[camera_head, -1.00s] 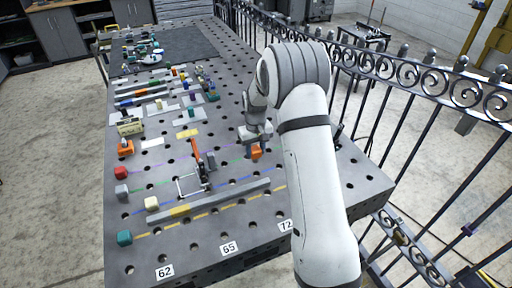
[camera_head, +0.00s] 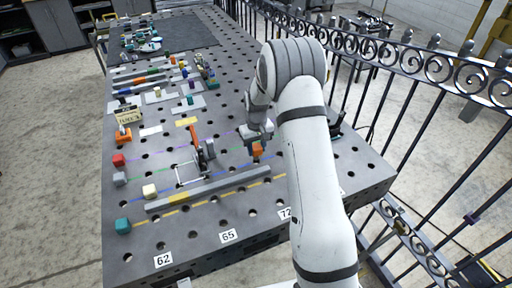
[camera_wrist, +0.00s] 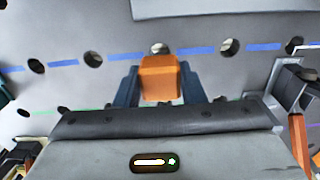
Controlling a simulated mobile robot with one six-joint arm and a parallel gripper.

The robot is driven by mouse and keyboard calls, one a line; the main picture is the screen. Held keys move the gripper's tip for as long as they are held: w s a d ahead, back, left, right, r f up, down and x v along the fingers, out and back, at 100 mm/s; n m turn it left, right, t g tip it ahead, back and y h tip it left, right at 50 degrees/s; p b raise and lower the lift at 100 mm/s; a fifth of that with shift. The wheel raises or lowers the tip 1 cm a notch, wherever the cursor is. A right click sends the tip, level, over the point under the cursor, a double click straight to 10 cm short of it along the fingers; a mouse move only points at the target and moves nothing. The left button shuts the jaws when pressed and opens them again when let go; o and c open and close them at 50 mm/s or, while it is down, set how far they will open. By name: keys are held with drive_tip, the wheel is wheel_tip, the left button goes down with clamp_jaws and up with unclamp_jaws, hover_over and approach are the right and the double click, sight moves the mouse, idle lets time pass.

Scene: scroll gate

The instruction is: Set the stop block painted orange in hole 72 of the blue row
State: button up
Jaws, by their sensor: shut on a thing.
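The orange stop block (camera_head: 258,149) is held in my gripper (camera_wrist: 160,90), and it shows between two dark fingers in the wrist view (camera_wrist: 160,78). The blue row (camera_wrist: 205,50) crosses that view as a dashed line with several holes. One hole (camera_wrist: 160,48) of this row lies just beyond the block's top edge, partly covered by it. The block's lower end is hidden, so I cannot tell its height above the table. The 72 label (camera_head: 285,213) is on the table's front edge.
A toggle clamp with an orange handle (camera_head: 195,139) stands left of my gripper, and a grey bar (camera_head: 210,189) lies in front. Red (camera_head: 118,160), cream (camera_head: 149,190) and teal (camera_head: 123,226) blocks stand at left. An iron fence (camera_head: 415,120) runs along the right.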

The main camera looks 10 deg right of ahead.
sight(257, 156)
idle(0.3)
drive_tip(key=shift+f+b, duration=0.1)
drive_tip(key=shift+b, duration=0.25)
drive_tip(key=shift+f+b, duration=0.55)
drive_tip(key=shift+f, duration=0.1)
drive_tip(key=shift+f+b, duration=1.2)
drive_tip(key=shift+f, duration=0.2)
drive_tip(key=o, duration=1.2)
drive_tip(key=shift+s, duration=0.1)
drive_tip(key=shift+o, duration=0.2)
drive_tip(key=shift+r+b, duration=0.7)
drive_tip(key=shift+r, duration=3.2)
